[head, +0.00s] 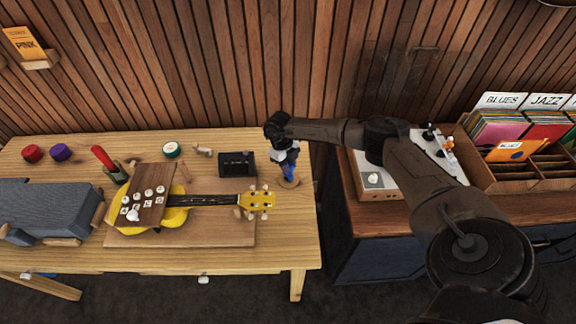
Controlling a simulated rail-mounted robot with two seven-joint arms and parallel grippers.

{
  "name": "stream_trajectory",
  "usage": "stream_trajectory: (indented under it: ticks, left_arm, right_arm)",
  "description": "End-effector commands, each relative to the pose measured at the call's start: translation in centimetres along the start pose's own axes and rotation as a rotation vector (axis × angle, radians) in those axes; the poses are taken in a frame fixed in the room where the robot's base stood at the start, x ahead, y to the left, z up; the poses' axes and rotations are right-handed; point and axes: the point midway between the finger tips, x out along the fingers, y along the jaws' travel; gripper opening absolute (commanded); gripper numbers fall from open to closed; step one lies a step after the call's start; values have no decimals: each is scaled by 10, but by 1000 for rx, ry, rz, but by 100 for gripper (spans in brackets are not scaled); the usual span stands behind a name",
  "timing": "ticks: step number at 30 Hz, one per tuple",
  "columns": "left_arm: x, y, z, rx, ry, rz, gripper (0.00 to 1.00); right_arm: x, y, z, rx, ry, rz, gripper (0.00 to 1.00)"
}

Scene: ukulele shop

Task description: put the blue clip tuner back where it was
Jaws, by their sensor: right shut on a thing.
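The blue clip tuner (289,171) is at the right end of the wooden workbench (285,245). My right gripper (288,157) reaches in from the right and is shut on the tuner from above. The tuner is upright, directly over a small round wooden base (289,183). I cannot tell whether it touches that base. The gripper hides the tuner's upper part. My left gripper is not in view.
A yellow ukulele (175,217) lies on a board left of the tuner, its headstock (258,201) close by. A black box (236,164) stands behind the neck. A record crate (515,185) and turntable (375,180) stand right. The bench's front right corner is clear.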

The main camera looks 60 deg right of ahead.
Motion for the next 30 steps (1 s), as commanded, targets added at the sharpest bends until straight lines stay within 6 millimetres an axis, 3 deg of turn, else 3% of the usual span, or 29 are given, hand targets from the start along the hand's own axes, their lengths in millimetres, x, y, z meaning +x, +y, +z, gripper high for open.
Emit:
stream_trajectory:
  ticks: [12,13,20,30]
  left_arm:
    - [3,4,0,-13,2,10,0]
    - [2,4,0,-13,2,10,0]
    - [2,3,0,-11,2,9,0]
    - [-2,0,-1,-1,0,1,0]
  right_arm:
    - [6,0,2,0,-1,0,0]
    - [5,0,1,0,-2,0,23]
    - [5,0,1,0,-1,0,45]
    - [-2,-1,0,0,-2,0,46]
